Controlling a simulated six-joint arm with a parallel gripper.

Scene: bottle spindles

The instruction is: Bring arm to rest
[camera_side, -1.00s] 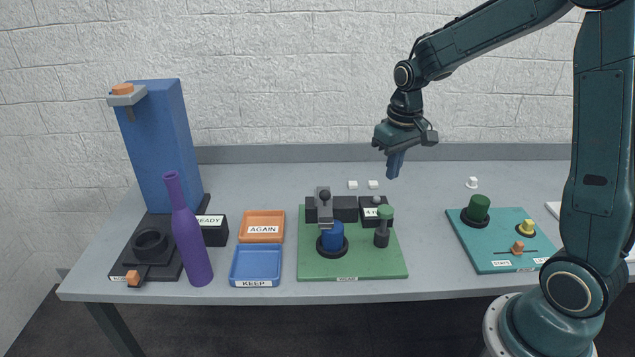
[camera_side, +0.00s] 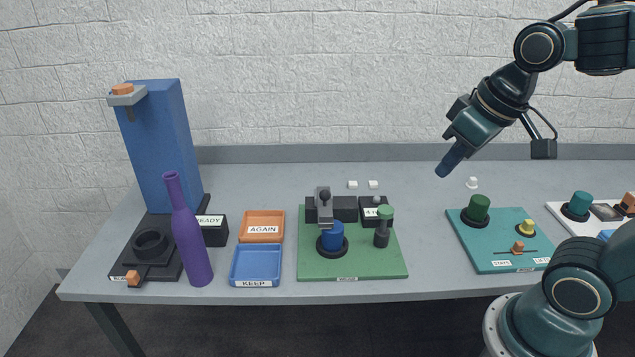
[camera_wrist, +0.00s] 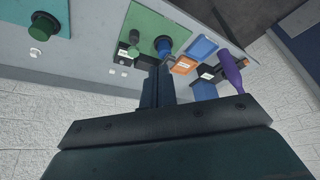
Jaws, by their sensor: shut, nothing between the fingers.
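My gripper (camera_side: 449,162) is shut and empty. It hangs in the air above the back right of the table, tilted down to the left, apart from everything. In the wrist view its closed fingers (camera_wrist: 157,88) point out over the table, which appears upside down. The task names no object. A purple bottle (camera_side: 190,235) stands upright at the left front, beside a black base; it also shows in the wrist view (camera_wrist: 230,72).
A blue tower (camera_side: 158,145) stands at the left. An orange tray (camera_side: 262,217) and a blue tray (camera_side: 256,262) lie right of the bottle. A green board (camera_side: 372,262) with spindles is central. A teal board (camera_side: 480,250) and a white board (camera_side: 597,222) lie right.

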